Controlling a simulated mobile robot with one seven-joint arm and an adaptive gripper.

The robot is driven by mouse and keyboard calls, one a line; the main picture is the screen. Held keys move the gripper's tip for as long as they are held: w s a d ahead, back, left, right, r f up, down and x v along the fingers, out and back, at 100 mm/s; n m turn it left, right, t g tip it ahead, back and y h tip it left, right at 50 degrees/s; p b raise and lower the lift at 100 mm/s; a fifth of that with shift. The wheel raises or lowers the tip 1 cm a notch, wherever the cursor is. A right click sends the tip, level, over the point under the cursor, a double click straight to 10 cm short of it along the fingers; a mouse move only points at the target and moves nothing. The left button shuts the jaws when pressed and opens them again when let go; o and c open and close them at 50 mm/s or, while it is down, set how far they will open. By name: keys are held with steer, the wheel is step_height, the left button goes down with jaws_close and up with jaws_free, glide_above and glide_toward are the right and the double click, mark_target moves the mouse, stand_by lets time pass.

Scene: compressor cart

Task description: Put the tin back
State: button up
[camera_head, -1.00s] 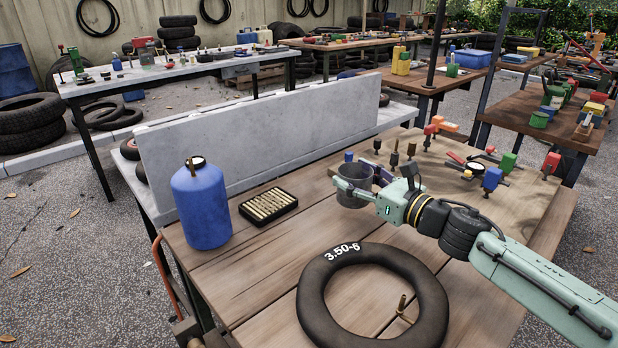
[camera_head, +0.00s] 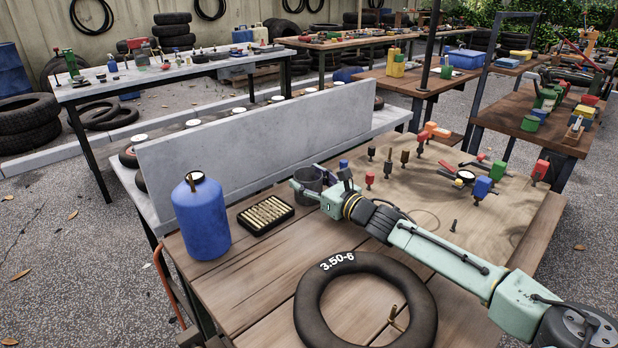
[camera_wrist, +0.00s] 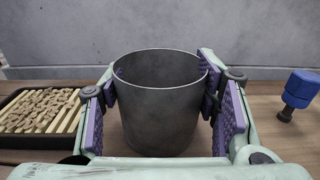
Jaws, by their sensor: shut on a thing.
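The tin (camera_head: 306,179) is a grey, open-topped metal can, upright between my fingers at the back of the wooden table, near the low grey wall. My gripper (camera_head: 313,187) is shut on it from the sides. In the wrist view the tin (camera_wrist: 160,115) looks empty in its visible upper part, with purple finger pads at its left and right. My arm reaches in from the lower right. I cannot tell whether the tin's base touches the table.
A black tray of tan sticks (camera_head: 266,214) lies left of the tin, beside a blue bottle (camera_head: 202,216). The grey wall (camera_head: 250,145) stands close behind. A 3.50-6 tube (camera_head: 312,308) lies in front. Several coloured small parts (camera_head: 482,187) stand at right.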

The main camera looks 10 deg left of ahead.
steer(key=shift+f, duration=0.1)
steer(key=shift+f+b, duration=0.1)
steer(key=shift+b, duration=0.2)
steer(key=o, duration=1.1)
steer(key=shift+o, duration=0.2)
steer(key=shift+r+p, duration=0.25)
steer(key=shift+p, duration=0.05)
steer(key=b+v, duration=0.2)
steer(key=v, duration=0.8)
steer(key=shift+s+d+f+b, duration=0.1)
steer(key=shift+d+b, duration=0.2)
steer(key=shift+s+d, duration=0.45)
steer(key=shift+d, duration=0.1)
